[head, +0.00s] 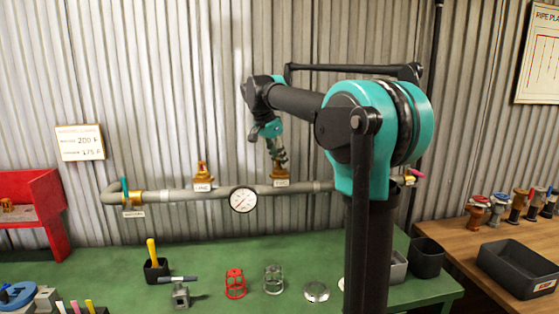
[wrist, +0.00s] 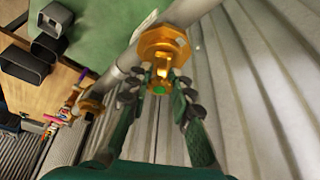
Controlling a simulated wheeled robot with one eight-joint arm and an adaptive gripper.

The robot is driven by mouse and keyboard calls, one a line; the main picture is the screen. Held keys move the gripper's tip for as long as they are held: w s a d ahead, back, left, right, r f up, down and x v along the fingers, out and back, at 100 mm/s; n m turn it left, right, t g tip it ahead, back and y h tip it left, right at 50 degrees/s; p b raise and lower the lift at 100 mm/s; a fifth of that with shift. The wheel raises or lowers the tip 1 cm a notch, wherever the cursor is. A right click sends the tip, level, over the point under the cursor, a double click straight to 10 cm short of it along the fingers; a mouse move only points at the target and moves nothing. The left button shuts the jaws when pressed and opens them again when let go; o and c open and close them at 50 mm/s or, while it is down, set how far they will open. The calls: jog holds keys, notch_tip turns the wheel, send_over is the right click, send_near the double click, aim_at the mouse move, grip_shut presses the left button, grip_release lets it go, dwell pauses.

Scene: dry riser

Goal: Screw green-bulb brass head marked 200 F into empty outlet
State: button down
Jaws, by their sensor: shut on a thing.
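My gripper (head: 278,157) points down over the right brass outlet on the grey pipe. In the wrist view my gripper (wrist: 160,98) has its two dark fingers closed on either side of a small brass head with a green bulb (wrist: 159,88). The head lines up with the large brass hex outlet (wrist: 163,43) and appears to meet it; how far it is threaded in is hidden. The 200 F mark on the head is not readable.
Another brass head (head: 203,171) stands on the pipe to the left. A round gauge (head: 243,199) and a teal-handled valve (head: 125,190) are on the pipe (head: 165,195). A wall sign (head: 81,143) reads 200 F and 175 F. Cages and tools lie on the green bench (head: 215,260).

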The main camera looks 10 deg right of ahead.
jog(key=shift+w+a+m+g, duration=0.1)
jog(key=shift+m+g, duration=0.4)
jog(key=shift+m, duration=0.6)
jog(key=m+g, duration=0.1)
jog(key=m, duration=0.2)
jog(key=shift+h, duration=0.3)
jog(key=c, duration=1.2)
grip_release()
